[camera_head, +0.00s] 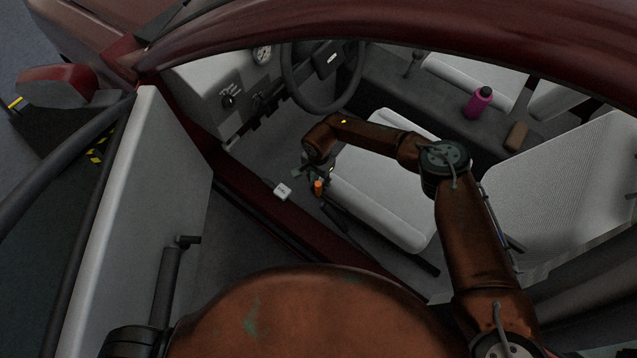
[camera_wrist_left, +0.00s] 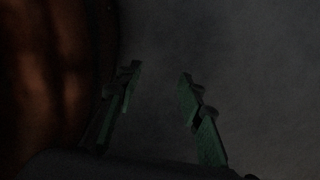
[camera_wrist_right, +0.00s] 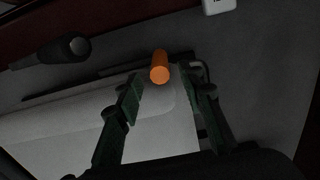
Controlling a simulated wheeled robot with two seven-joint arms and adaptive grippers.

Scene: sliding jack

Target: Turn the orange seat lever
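The orange seat lever (camera_head: 318,187) is a short cylinder low at the front corner of the light grey seat (camera_head: 385,200). In the right wrist view the lever (camera_wrist_right: 159,66) stands just beyond and between the fingertips. My right gripper (camera_head: 312,174) is above and close beside the lever; its fingers (camera_wrist_right: 160,84) are apart, one on each side of the lever's line, with no clear contact visible. My left gripper (camera_wrist_left: 158,74) is open and empty over a plain dark surface; it does not show in the head view.
A small white box (camera_head: 282,191) lies on the car floor near the red door sill (camera_head: 330,237). A black knobbed handle (camera_wrist_right: 72,48) is left of the lever in the right wrist view. The steering wheel (camera_head: 287,78) is beyond my right arm. The open door panel (camera_head: 150,190) stands left.

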